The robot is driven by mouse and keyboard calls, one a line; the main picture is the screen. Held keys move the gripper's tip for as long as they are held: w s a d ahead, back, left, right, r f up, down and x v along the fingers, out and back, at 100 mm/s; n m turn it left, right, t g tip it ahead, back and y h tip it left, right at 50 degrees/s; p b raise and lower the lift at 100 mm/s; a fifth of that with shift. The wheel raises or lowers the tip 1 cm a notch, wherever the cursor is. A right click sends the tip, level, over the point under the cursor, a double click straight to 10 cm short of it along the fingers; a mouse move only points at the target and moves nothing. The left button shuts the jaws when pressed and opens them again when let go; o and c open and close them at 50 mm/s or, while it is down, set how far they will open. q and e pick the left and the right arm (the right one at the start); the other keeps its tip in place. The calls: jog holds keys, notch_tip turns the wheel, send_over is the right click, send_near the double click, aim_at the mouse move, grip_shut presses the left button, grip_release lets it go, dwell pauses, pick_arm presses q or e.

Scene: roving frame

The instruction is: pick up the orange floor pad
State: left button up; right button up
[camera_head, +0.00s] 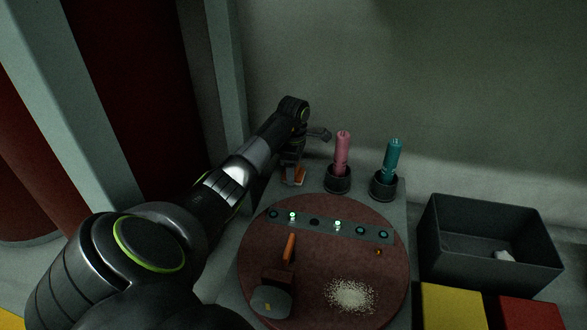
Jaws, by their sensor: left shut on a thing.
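A small orange pad (298,178) is at the back left of the grey surface, just beyond the round brown top. My left gripper (293,170) reaches it from above and is shut on it. The gripper and arm cover part of the pad, and its lower edge looks pale. I cannot tell whether the pad still touches the surface. My right gripper is not in view.
A pink bottle (342,152) and a teal bottle (392,160) stand in dark cups right of the gripper. The round brown top (330,262) bears a light strip (375,232), pale grains (350,296) and an orange-handled tool (290,248). A dark open bin (485,262) stands right.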

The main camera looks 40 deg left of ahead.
pick_arm(q)
jog(key=shift+r, duration=0.1)
notch_tip(320, 180, up, 9)
jog(key=p, duration=0.6)
jog(key=shift+p, duration=0.35)
jog(key=shift+r+p, duration=0.4)
jog(key=shift+r, duration=0.1)
jog(key=shift+f, duration=0.1)
